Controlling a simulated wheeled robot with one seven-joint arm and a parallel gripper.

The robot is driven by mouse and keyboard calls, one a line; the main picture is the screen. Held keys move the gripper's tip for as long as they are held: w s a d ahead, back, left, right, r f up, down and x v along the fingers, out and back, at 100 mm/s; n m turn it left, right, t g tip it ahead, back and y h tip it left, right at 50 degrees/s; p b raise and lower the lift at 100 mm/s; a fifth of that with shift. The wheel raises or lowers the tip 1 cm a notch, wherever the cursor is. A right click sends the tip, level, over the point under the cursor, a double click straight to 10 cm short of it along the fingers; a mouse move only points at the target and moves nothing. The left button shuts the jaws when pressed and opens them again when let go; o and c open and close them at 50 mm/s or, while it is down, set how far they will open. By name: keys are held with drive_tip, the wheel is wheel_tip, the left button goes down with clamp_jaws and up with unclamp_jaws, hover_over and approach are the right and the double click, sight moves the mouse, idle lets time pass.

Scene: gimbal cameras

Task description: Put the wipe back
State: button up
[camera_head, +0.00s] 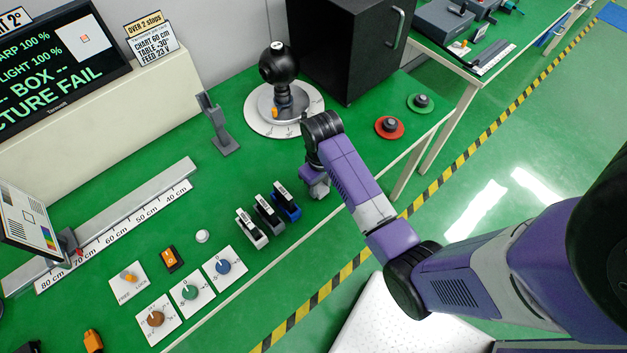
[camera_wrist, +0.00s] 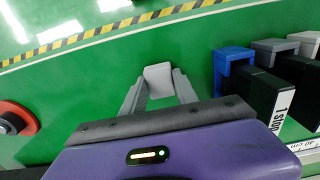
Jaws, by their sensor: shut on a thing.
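My gripper (camera_head: 316,190) points down over the front part of the green bench, to the right of the blue filter holder. In the wrist view, the two grey fingers of my gripper (camera_wrist: 159,88) are shut on a small pale grey piece, which I take to be the wipe (camera_wrist: 158,76). In the head view my own wrist mostly hides it. I cannot tell how far it is above the bench.
Blue (camera_head: 287,208), grey (camera_head: 268,213) and white (camera_head: 251,228) holders with dark filters stand just left. A round turntable (camera_head: 262,118) with a black camera is behind. Red (camera_head: 390,127) and green (camera_head: 421,103) discs lie right.

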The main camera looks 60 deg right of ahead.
drive_tip(key=shift+f, duration=0.3)
drive_tip(key=shift+f, duration=0.1)
drive_tip(key=o, duration=1.2)
